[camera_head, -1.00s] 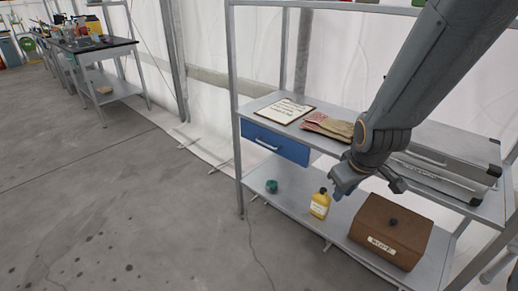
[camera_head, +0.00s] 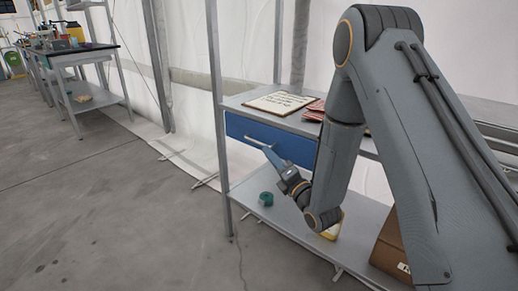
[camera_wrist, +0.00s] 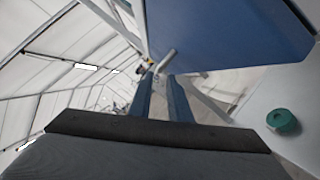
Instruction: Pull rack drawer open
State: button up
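The blue rack drawer (camera_head: 291,146) hangs under the upper shelf at the rack's left end, its front about level with the shelf edge, so it looks closed. Its light grey bar handle (camera_head: 252,141) is partly covered by my gripper (camera_head: 267,151), whose fingertips reach it from the front. In the wrist view, my gripper's two blue fingers (camera_wrist: 160,84) stand apart with a gap between them. The handle (camera_wrist: 166,61) shows right at the fingertips, and the drawer's blue face (camera_wrist: 225,28) fills the upper right. I cannot tell if the fingers touch the handle.
A green round item (camera_head: 266,199) stands on the lower shelf (camera_head: 249,192), below the drawer. A yellow bottle (camera_head: 332,229) and a brown box (camera_head: 388,246) are partly hidden by my arm. A clipboard (camera_head: 281,102) lies above the drawer. The floor in front is clear.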

aim_at(258, 143)
jog(key=b+x, duration=0.1)
jog(key=x, duration=0.7)
jog(key=shift+s+a, duration=0.15)
grip_shut()
